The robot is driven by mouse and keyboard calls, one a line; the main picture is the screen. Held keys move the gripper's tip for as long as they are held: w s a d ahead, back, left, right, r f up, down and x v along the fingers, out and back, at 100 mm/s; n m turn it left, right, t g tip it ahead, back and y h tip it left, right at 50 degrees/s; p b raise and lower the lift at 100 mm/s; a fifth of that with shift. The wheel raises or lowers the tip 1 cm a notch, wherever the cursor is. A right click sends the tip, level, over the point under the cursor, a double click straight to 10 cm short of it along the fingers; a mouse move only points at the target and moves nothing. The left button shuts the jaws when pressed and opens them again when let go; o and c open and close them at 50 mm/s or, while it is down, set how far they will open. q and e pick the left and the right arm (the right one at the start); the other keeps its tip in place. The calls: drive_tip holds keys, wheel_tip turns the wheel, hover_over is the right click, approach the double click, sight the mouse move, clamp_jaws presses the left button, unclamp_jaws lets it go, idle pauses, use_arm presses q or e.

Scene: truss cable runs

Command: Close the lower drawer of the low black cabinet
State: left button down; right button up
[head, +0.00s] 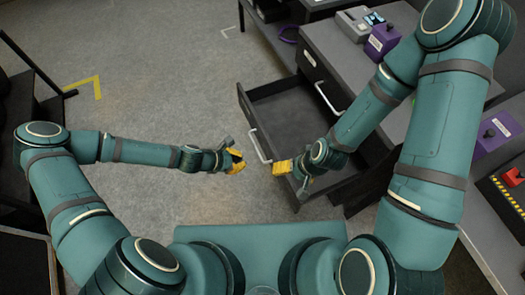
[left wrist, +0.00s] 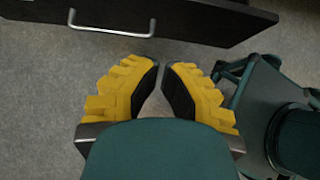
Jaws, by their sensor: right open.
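The low black cabinet (head: 312,66) stands right of centre in the head view, with its upper drawer front flush. Its lower drawer (head: 244,104) is pulled out; the inside looks empty. The drawer's silver bar handle (head: 259,147) faces left. My left gripper (head: 238,161) is in front of the drawer, left of the handle and apart from it. In the left wrist view its yellow fingers converge almost tip to tip with nothing between them, and the drawer front (left wrist: 208,24) lies beyond. My right gripper (head: 283,167) is open and empty near the drawer's front corner, overlapping it in the picture.
The cabinet top carries a grey device (head: 352,24) and a purple box (head: 381,41). Another purple box (head: 497,136) and a red button panel (head: 510,180) are at the right. A dark rack (head: 30,70) stands far left. The grey floor (head: 180,60) left of the drawer is clear.

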sight(274, 158)
use_arm(q)
drive_tip(key=b+x, duration=0.1)
drive_tip(key=x, duration=0.3)
drive_tip(key=r+b+x, duration=0.1)
drive_tip(key=x, duration=0.3)
drive_tip(key=d+b+x, duration=0.1)
drive_tip(key=x, duration=0.3)
drive_tip(key=shift+w+d+r, duration=0.15)
drive_tip(key=shift+w, duration=0.1)
drive_tip(key=shift+w+d, duration=0.25)
drive_tip(key=shift+d, duration=0.25)
use_arm(e)
drive_tip(key=f, duration=0.3)
drive_tip(key=shift+w+d+f, duration=0.1)
drive_tip(key=shift+w, duration=0.2)
use_arm(q)
drive_tip(key=shift+d+r, duration=0.1)
drive_tip(key=shift+d, duration=0.05)
use_arm(e)
drive_tip(key=shift+d, duration=0.1)
